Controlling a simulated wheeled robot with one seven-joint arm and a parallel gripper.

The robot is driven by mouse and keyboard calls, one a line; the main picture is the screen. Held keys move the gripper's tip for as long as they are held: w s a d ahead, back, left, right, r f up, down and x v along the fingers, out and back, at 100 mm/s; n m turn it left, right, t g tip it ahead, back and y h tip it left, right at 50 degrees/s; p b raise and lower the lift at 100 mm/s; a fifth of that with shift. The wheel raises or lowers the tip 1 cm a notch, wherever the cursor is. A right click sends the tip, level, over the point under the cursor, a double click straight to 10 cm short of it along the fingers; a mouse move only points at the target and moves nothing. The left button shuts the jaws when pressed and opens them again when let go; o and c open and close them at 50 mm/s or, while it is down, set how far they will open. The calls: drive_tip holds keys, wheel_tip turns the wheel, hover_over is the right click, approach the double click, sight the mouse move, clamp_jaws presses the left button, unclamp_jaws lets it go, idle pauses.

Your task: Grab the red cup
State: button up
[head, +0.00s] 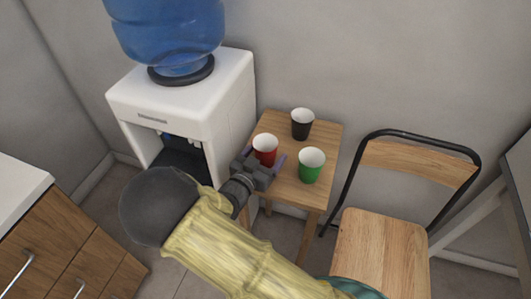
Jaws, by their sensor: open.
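The red cup (265,147) stands upright on a small wooden table (324,143), with its white inside showing at the top. My gripper (262,160) is open at the near side of the red cup, with one purple-tipped finger to its left and the other to its right. The gripper body hides the cup's lower part. I cannot tell whether the fingers touch it.
A green cup (310,167) stands close to the right finger, and a black cup (302,125) stands behind. A white water dispenser (226,99) is directly left of the table. A wooden chair (384,246) stands to the right. A cabinet (77,250) is at the lower left.

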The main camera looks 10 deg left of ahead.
sight(262, 142)
drive_tip(key=shift+c, duration=0.3)
drive_tip(key=c, duration=0.9)
drive_tip(key=shift+c, duration=0.2)
drive_tip(key=shift+s+a+r, duration=0.15)
drive_tip(key=shift+s+r, duration=0.35)
wheel_tip(262, 142, up, 6)
drive_tip(key=p, duration=0.2)
drive_tip(key=d+f+v, duration=0.1)
drive_tip(key=v, duration=1.8)
drive_tip(key=shift+s+d, duration=0.25)
drive_tip(key=shift+r, duration=0.1)
